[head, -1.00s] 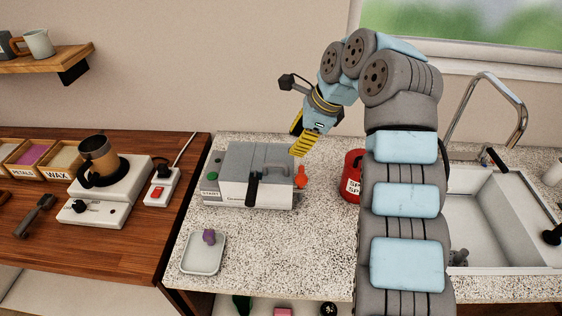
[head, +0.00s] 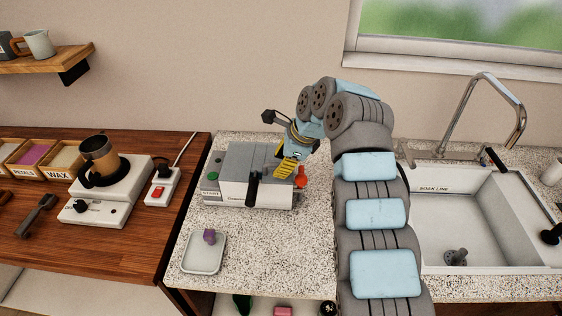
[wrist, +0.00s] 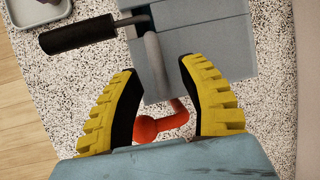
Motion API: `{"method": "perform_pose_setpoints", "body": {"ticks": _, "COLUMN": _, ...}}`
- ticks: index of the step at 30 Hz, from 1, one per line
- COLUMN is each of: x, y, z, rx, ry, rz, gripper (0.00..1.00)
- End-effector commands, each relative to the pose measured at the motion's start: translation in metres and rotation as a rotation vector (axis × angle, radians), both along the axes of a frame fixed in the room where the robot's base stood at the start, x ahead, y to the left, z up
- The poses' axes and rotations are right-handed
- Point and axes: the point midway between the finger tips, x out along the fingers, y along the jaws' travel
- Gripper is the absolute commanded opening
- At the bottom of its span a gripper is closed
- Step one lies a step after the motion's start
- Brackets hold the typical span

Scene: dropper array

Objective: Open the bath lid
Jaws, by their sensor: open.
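The bath (head: 237,201) is a grey and white box on the speckled counter, and its grey lid (head: 252,158) lies shut on top. A black handle (head: 252,188) sticks out at its front; it also shows in the wrist view (wrist: 78,36). A red-orange knob (head: 300,177) is at the bath's right side and shows in the wrist view (wrist: 150,129). My gripper (head: 284,172) is over the right part of the bath. In the wrist view my gripper (wrist: 158,65) has its yellow fingers wide apart, with the grey bar and red knob between them and nothing held.
A small tray (head: 203,254) with a purple item stands at the front left of the bath. A wooden table with a hotplate (head: 104,190) and a mug is at left. The sink (head: 468,235) is at right.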

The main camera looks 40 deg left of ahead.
Motion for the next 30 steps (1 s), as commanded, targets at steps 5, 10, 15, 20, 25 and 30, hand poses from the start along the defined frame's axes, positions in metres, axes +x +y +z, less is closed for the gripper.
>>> {"method": "perform_pose_setpoints", "body": {"ticks": 5, "x": 0.000, "y": 0.000, "z": 0.000, "rx": 0.000, "ry": 0.000, "rz": 0.000, "gripper": 0.24}}
{"method": "perform_pose_setpoints", "body": {"ticks": 10, "x": 0.000, "y": 0.000, "z": 0.000, "rx": 0.000, "ry": 0.000, "rz": 0.000, "gripper": 0.00}}
{"method": "perform_pose_setpoints", "body": {"ticks": 15, "x": 0.000, "y": 0.000, "z": 0.000, "rx": 0.000, "ry": 0.000, "rz": 0.000, "gripper": 0.00}}
{"method": "perform_pose_setpoints", "body": {"ticks": 20, "x": -0.001, "y": 0.001, "z": 0.001, "rx": 0.000, "ry": 0.000, "rz": 0.000, "gripper": 0.00}}
{"method": "perform_pose_setpoints", "body": {"ticks": 25, "x": -0.003, "y": 0.007, "z": 0.004, "rx": 0.000, "ry": 0.000, "rz": 0.000, "gripper": 0.00}}
{"method": "perform_pose_setpoints", "body": {"ticks": 30, "x": -0.004, "y": 0.010, "z": 0.007, "rx": 0.001, "ry": -0.001, "rz": 0.001, "gripper": 0.00}}
